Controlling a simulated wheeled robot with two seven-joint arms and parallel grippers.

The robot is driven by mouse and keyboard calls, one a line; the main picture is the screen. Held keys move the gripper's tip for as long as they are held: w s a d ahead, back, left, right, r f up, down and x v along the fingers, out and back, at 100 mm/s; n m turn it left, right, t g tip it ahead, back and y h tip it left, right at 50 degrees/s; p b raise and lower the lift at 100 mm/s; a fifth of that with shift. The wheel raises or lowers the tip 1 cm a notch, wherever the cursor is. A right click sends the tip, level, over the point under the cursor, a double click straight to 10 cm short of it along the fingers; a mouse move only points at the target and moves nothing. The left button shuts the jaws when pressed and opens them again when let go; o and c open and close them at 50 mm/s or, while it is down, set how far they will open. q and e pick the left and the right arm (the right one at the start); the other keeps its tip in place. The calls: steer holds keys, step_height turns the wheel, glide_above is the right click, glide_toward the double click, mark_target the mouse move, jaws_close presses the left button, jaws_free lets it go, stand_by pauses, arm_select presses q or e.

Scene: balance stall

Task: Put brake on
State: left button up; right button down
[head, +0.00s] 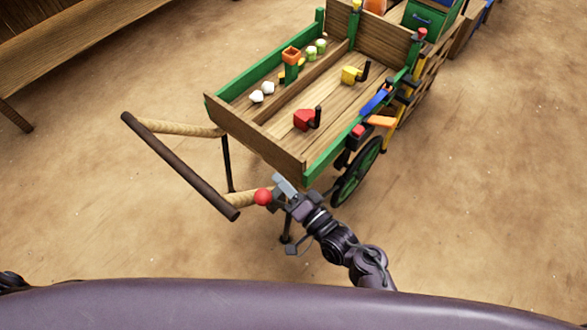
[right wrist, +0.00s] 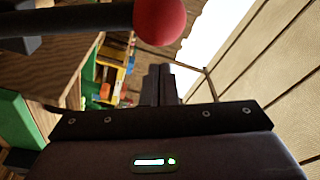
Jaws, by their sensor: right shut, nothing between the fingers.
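The cart (head: 252,138) stands ahead of me, a wooden tray with green rails, a spoked wheel (head: 358,172) and a dark push handle (head: 180,165). A red ball knob (head: 263,196), seemingly the brake lever's end, is beside the near handle shaft. In the right wrist view the red knob (right wrist: 160,20) sits on a dark rod (right wrist: 75,20) at the top. My right gripper (head: 279,191) is close to the knob, on its right; its fingers (right wrist: 160,85) are shut and empty. Contact with the knob cannot be told. My left gripper is not in view.
The tray holds a red piece (head: 303,120) and a yellow piece (head: 351,75), each with a dark peg, and white lumps (head: 262,92). A wooden bench (head: 60,45) is at the upper left. The sandy ground is clear left and right.

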steer(key=shift+s+a+f, duration=0.2)
steer(key=shift+s+a, duration=0.65)
steer(key=shift+s, duration=0.3)
steer(key=shift+s+f, duration=0.1)
